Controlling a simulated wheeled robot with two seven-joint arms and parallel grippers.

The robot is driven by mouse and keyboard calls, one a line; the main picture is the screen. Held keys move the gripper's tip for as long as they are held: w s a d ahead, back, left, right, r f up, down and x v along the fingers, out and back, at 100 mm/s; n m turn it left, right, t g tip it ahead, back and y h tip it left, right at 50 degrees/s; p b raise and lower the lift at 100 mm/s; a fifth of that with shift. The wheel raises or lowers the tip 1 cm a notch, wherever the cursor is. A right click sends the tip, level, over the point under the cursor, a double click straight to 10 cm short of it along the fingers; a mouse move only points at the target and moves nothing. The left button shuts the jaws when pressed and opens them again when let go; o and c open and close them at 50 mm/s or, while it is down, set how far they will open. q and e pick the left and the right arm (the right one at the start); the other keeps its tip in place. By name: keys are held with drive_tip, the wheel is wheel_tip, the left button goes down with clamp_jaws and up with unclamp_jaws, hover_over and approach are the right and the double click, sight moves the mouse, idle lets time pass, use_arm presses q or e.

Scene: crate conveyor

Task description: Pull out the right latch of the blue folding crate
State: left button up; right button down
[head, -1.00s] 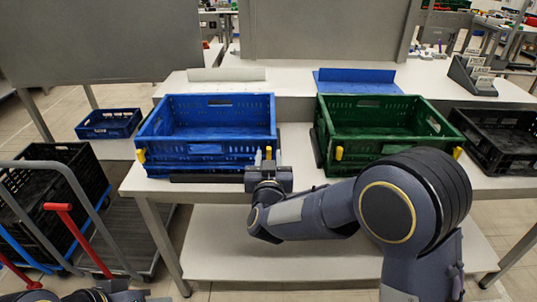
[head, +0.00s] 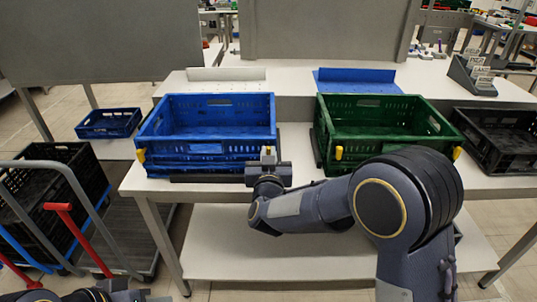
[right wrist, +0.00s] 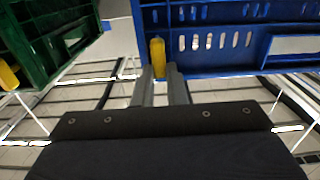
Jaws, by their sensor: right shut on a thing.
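The blue folding crate (head: 205,167) stands on the white table, left of the green crate. Its right latch, a yellow tab, shows at the front right corner in the head view (head: 268,150) and in the right wrist view (right wrist: 158,52). My right gripper (head: 268,158) is at that corner; its two grey fingers (right wrist: 163,75) are shut on the right latch, hiding its lower part. The yellow left latch (head: 141,155) is at the crate's front left corner, with nothing touching it. Only a bit of my left arm shows at the bottom left; its gripper is out of view.
The green crate (head: 390,157) with its own yellow latches stands close on the right. A black crate (head: 507,165) is further right. A small blue crate (head: 108,131) and a trolley with a red handle (head: 58,207) are at the left.

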drive_tip(key=shift+s+f+b, duration=0.1)
drive_tip(key=shift+s+b, duration=0.25)
drive_tip(key=shift+s, duration=0.55)
drive_tip(key=c, duration=1.9)
unclamp_jaws()
drive_tip(key=shift+w, duration=0.15)
drive_tip(key=o, duration=0.5)
drive_tip(key=shift+c, duration=0.2)
drive_tip(key=s, duration=0.8)
